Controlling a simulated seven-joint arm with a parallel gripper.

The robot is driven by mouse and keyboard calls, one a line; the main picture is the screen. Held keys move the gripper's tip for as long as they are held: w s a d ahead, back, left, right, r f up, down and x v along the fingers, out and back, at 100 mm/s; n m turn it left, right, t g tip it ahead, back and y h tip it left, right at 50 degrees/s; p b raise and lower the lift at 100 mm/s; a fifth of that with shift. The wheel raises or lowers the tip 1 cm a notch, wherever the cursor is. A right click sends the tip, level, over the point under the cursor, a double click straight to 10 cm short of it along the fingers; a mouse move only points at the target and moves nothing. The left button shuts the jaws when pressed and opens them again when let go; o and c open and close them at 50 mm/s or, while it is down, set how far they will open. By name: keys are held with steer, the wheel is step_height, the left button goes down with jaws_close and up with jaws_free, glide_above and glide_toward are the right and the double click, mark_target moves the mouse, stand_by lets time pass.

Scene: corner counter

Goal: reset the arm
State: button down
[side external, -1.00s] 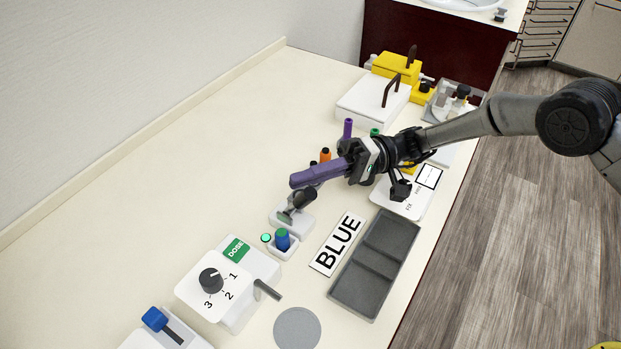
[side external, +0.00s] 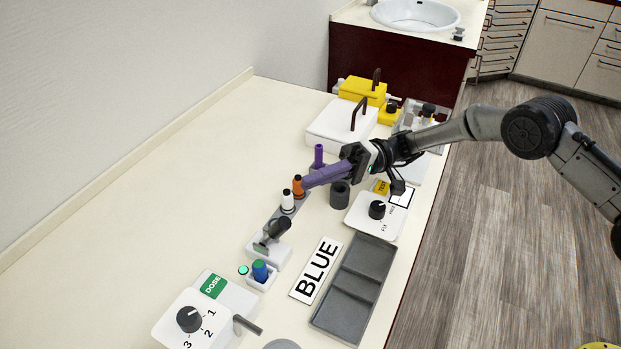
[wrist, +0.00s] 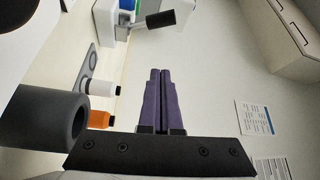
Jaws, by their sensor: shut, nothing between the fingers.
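My gripper (side external: 306,183) has long purple fingers, pressed together with nothing between them. In the side external view it hangs above the counter (side external: 190,170), its tips overlapping the orange-bodied bottle (side external: 298,187) in the picture. In the wrist view the shut fingers (wrist: 160,80) point away from the camera, side by side, and touch nothing I can see.
A white bottle (side external: 287,201) and a dark grey cup (side external: 340,196) stand near the gripper. Around them are a dial panel (side external: 362,222), a grey tray (side external: 352,288), a BLUE sign (side external: 316,270) and a DOSE dial box (side external: 205,318). The counter's left side is bare.

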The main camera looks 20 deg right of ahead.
stand_by(0.3)
steer(key=s+d+r+n+t+h, duration=0.1)
steer(key=s+d+r+n, duration=0.15)
steer(key=r, duration=0.65)
steer(key=s+d+r+n+h, duration=0.1)
steer(key=s+d+r, duration=0.2)
steer(key=r, duration=0.7)
steer(key=s+d+r+t+h, duration=0.2)
steer(key=s+d+r+h, duration=0.15)
steer(key=s, duration=0.45)
steer(key=s+d+f+m+t+h, duration=0.2)
steer(key=s+d+h, duration=0.1)
steer(key=s+d, duration=0.35)
steer(key=s+d+f+m+t+h, duration=0.2)
steer(key=s+d+f+t+h, duration=0.1)
steer(key=s+d, duration=0.3)
steer(key=s+d+f+m+t+h, duration=0.2)
steer(key=s+d+f+m+h, duration=0.2)
steer(key=d+f+h, duration=0.3)
steer(key=s+d+f, duration=0.1)
steer(key=d, duration=0.4)
steer(key=shift+s+f+t, duration=0.2)
steer(key=shift+f+t, duration=0.1)
steer(key=shift+f, duration=0.05)
